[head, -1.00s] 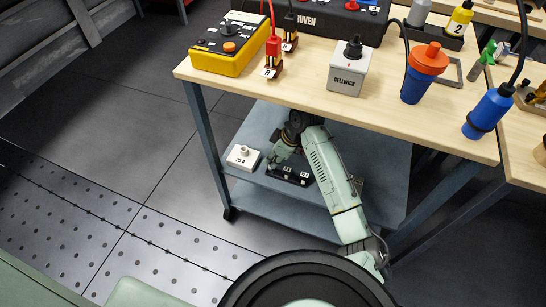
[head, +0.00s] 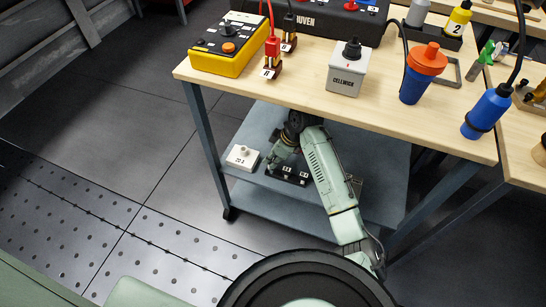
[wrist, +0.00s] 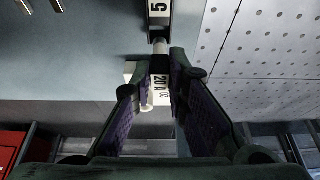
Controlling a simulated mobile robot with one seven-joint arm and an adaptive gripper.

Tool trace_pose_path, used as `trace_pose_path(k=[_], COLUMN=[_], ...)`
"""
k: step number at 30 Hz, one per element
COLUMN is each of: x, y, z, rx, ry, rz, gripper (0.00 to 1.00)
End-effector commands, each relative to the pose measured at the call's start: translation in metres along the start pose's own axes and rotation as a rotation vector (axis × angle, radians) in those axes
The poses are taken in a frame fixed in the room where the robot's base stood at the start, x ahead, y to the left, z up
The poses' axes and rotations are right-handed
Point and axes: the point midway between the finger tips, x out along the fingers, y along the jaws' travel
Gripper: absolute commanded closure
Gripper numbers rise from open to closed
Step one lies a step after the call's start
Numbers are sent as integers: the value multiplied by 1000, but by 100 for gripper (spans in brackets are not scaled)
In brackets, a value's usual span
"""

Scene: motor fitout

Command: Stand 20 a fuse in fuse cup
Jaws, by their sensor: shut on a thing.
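My gripper (wrist: 160,66) is shut on a small grey-tipped fuse (wrist: 160,44), mostly hidden between the fingertips. In the head view my gripper (head: 277,160) is under the tabletop, at the dark labelled fuse rack (head: 290,175) on the cart's upper shelf. A white box marked 20 A (head: 242,158), with a small round post or cup on top, sits left of the rack. In the wrist view this white box (wrist: 130,72) shows behind the fingers, partly hidden. A rack label reading 5 (wrist: 158,8) is at the top of the wrist view. I cannot tell whether the fuse touches the rack.
The wooden tabletop (head: 300,88) overhangs the shelf (head: 385,185), close above my arm. A cart leg (head: 205,140) stands left of the white box. The tabletop holds a yellow meter (head: 225,50), a grey Cellwick box (head: 345,75) and a blue cup (head: 412,88).

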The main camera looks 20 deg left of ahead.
Motion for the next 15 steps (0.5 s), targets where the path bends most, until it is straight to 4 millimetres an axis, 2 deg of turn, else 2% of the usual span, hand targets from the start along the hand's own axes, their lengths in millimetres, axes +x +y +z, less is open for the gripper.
trace_pose_path(k=[15], x=[5], y=[0], z=[2], rx=[0], ry=[-1], rz=[1], gripper=[100])
